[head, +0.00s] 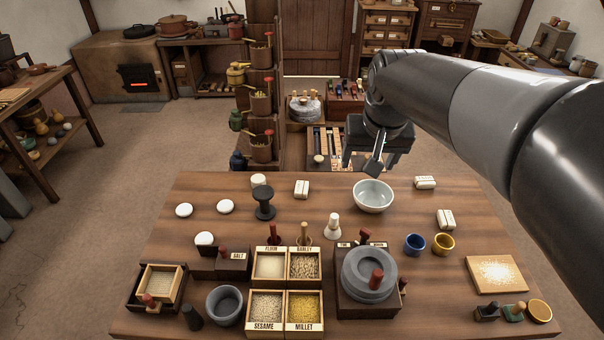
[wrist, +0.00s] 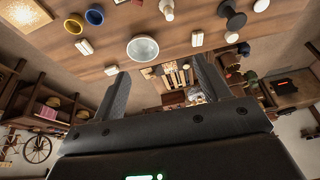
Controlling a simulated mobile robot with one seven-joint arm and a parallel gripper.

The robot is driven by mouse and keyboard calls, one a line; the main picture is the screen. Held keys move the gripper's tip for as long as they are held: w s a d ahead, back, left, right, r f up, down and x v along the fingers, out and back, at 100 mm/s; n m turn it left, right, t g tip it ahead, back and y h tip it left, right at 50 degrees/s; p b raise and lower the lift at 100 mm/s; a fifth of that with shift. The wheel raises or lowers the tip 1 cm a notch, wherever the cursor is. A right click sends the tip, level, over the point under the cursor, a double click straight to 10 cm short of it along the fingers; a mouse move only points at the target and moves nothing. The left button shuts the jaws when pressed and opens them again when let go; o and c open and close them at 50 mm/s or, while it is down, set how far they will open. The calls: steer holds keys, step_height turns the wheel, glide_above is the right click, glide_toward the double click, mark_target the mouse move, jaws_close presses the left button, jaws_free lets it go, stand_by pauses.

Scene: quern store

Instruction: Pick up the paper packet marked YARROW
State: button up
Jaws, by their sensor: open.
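Three small white paper packets lie on the wooden table: one at back centre (head: 302,189), one at back right (head: 425,182), and one nearer at right (head: 446,219). Their lettering is too small to read, so I cannot tell which is marked YARROW. The wrist view shows three packets too, at left (wrist: 84,47), lower left (wrist: 111,70) and right of the bowl (wrist: 197,38). My gripper (head: 362,166) is open and empty beyond the bowl, near the table's far edge. Its two fingers (wrist: 160,82) stand apart in the wrist view, touching no packet.
A pale bowl (head: 373,197) stands between the packets. A black spool-shaped stand (head: 264,204), a white pestle-like piece (head: 333,228), a blue cup (head: 414,244) and a yellow cup (head: 443,244) stand nearby. Grain boxes (head: 287,290) and a stone quern (head: 369,275) fill the front.

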steer(key=w+a+f, duration=0.2)
steer(key=w, duration=0.7)
steer(key=m+g, duration=0.1)
steer(key=g, duration=0.3)
glide_above(301, 189)
steer(key=f, duration=3)
steer(key=shift+w+d+f, duration=0.1)
steer(key=shift+d+f, duration=0.05)
steer(key=shift+d, duration=0.25)
steer(key=f, duration=0.5)
steer(key=shift+a+f, duration=0.15)
steer(key=shift+a, duration=0.25)
steer(key=c, duration=1.1)
